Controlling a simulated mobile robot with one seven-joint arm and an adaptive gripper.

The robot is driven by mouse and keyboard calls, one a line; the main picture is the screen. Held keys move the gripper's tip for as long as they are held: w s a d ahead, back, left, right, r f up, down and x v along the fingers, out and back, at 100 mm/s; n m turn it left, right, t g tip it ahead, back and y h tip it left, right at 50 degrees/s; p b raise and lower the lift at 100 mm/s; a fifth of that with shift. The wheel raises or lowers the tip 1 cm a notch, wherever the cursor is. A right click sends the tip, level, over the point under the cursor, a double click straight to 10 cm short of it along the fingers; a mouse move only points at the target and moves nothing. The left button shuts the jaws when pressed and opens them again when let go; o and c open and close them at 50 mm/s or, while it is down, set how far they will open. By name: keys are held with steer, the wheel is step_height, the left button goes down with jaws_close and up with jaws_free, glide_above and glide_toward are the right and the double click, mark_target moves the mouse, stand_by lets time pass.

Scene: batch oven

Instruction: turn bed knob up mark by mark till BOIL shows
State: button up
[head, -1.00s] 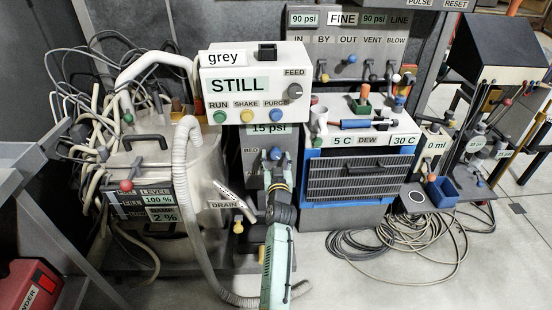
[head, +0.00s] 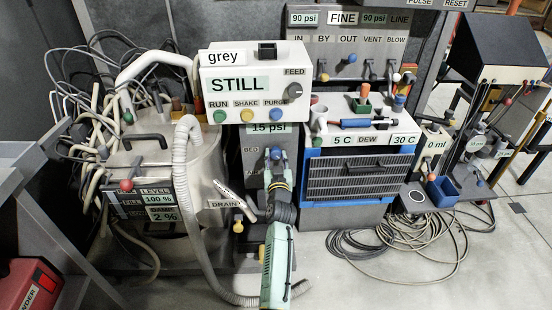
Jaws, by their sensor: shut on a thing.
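The BED label (head: 249,150) is on a grey panel below the 15 psi display (head: 268,128). My gripper (head: 277,170) reaches up from below to the right side of this panel. It is shut at a knob beside the BED label. That knob is mostly hidden by the fingers and wrist, so its mark cannot be read. A blue round part (head: 276,153) shows just above the fingertips. The large display (head: 240,84) on the white box above reads STILL.
RUN, SHAKE and PURGE buttons and a dark FEED knob (head: 294,90) are above my gripper. A grey corrugated hose (head: 182,165) hangs at the left. The 5 C / 30 C unit (head: 359,178) stands close at the right. Cables lie on the floor.

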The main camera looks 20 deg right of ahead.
steer(key=shift+m, duration=0.3)
steer(key=m, duration=0.3)
steer(key=shift+m, duration=0.3)
steer(key=shift+m+p, duration=0.6)
steer(key=shift+m, duration=1.7)
steer(key=o, duration=1.2)
steer(key=shift+c, duration=0.2)
